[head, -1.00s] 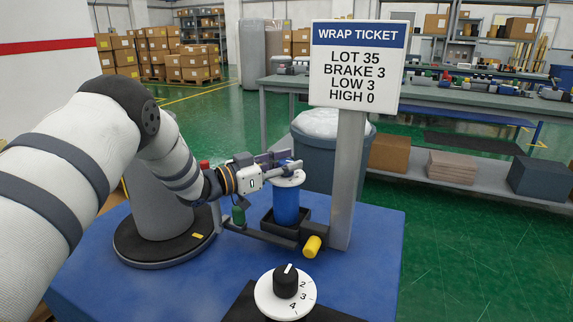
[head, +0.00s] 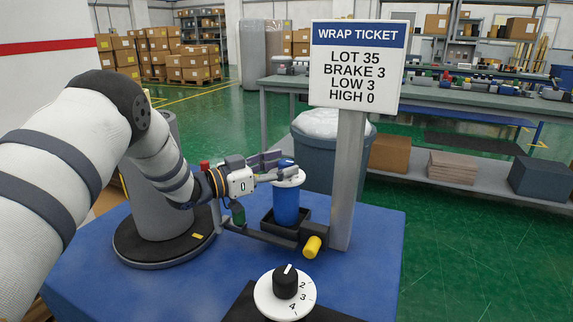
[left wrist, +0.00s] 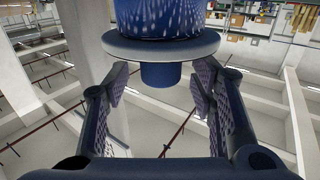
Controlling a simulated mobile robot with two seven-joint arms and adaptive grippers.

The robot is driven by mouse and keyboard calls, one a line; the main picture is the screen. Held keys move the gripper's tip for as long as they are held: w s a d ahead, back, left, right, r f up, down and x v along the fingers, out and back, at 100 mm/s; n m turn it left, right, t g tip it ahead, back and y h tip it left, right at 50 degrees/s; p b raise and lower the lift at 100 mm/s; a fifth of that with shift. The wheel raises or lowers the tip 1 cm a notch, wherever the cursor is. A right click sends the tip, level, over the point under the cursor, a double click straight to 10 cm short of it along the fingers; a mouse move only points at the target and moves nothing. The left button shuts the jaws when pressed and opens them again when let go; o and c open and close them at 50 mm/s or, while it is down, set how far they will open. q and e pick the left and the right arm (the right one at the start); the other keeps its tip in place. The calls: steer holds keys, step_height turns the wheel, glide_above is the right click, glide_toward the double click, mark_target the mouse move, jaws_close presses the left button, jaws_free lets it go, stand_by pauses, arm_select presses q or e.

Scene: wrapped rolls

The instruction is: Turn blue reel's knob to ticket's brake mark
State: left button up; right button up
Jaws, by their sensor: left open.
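The blue reel (head: 286,208) stands upright in a black holder on the blue table, with a white flange and a blue stub on top. My left gripper (head: 274,168) is open at the reel's top, just left of the stub. In the left wrist view, the stub (left wrist: 160,76) and flange (left wrist: 160,47) sit beyond and between the spread fingers, with gaps on both sides. A black knob (head: 285,284) sits on a white dial (head: 265,304) at the front; its white line points up, away from the visible 2, 3 and 4. The ticket (head: 357,65) reads LOT 35, BRAKE 3, LOW 3, HIGH 0.
A yellow cylinder (head: 312,247) juts out at the holder's front right. A grey bin (head: 330,160) stands behind. The table's right part (head: 375,245) is clear.

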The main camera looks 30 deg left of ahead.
arm_select(q)
steer(key=v, duration=1)
